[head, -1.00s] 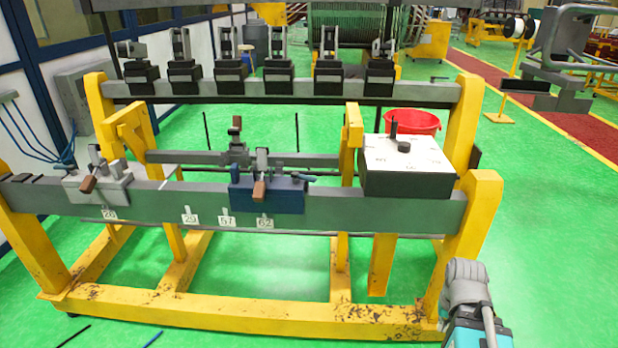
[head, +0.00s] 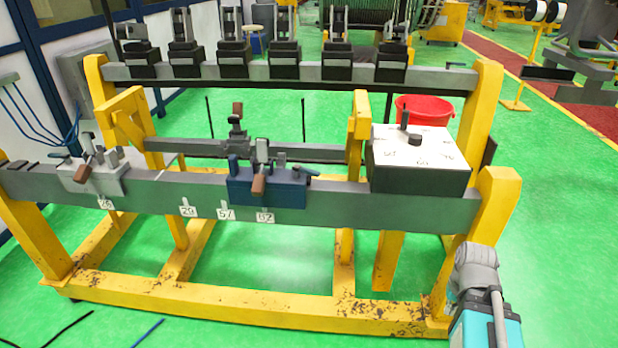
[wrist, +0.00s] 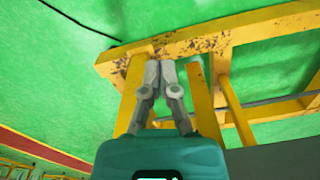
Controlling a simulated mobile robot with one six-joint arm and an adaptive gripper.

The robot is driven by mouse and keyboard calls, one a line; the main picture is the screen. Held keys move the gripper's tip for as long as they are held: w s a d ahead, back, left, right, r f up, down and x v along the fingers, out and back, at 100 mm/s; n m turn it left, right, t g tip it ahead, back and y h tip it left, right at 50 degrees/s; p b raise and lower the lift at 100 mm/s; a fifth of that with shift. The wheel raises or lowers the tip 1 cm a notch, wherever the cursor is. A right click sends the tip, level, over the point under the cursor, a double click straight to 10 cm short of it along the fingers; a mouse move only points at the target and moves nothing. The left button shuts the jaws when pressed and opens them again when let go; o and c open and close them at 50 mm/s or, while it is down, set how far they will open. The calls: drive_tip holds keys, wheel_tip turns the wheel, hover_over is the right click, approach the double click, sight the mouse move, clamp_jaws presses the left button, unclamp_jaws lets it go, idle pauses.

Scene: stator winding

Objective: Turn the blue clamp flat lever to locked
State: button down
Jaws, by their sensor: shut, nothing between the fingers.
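The blue clamp (head: 282,194) sits on the grey front rail, above the tag reading 62 or similar. Its flat lever has a brown handle (head: 258,185) that points toward me and downward. My gripper shows in the wrist view (wrist: 158,68), with its two grey fingers together and nothing between them. It is over the lower yellow frame and green floor, away from the clamp. In the head view only part of my arm shows at the lower right; the fingertips cannot be made out there.
A grey clamp (head: 98,180) with a brown handle is on the rail's left. A white-topped box with a dial (head: 420,180) stands on the right end. A red bucket (head: 424,108) is behind it. The yellow frame (head: 250,316) surrounds the rails. Floor at right is open.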

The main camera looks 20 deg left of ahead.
drive_tip(key=w+a+r+m+t+y, duration=0.1)
drive_tip(key=w+a+t+y, duration=0.15)
drive_tip(key=w+a, duration=0.5)
drive_tip(key=m+t+y, duration=0.7)
drive_tip(key=m+t, duration=0.6)
approach(311, 174)
drive_tip(key=x, duration=0.3)
drive_tip(key=s+a+r+m+t+h, duration=0.1)
drive_tip(key=a+r+m+t+h, duration=0.15)
drive_tip(key=m, duration=0.45)
drive_tip(key=s+a+f+m+h, duration=0.1)
drive_tip(key=s+m+h, duration=0.3)
drive_tip(key=m, duration=0.4)
drive_tip(key=s+a+f+m+h, duration=0.1)
drive_tip(key=s+a+m+h, duration=0.1)
drive_tip(key=s+m+h, duration=0.3)
drive_tip(key=m+h, duration=0.1)
drive_tip(key=m, duration=0.3)
drive_tip(key=shift+a+f, duration=0.2)
drive_tip(key=shift+a, duration=0.2)
drive_tip(key=w, duration=0.4)
drive_tip(key=w+d, duration=0.1)
drive_tip(key=w, duration=0.4)
drive_tip(key=w+d, duration=0.1)
drive_tip(key=w, duration=0.3)
drive_tip(key=shift+w+d, duration=0.15)
drive_tip(key=shift+w, duration=0.2)
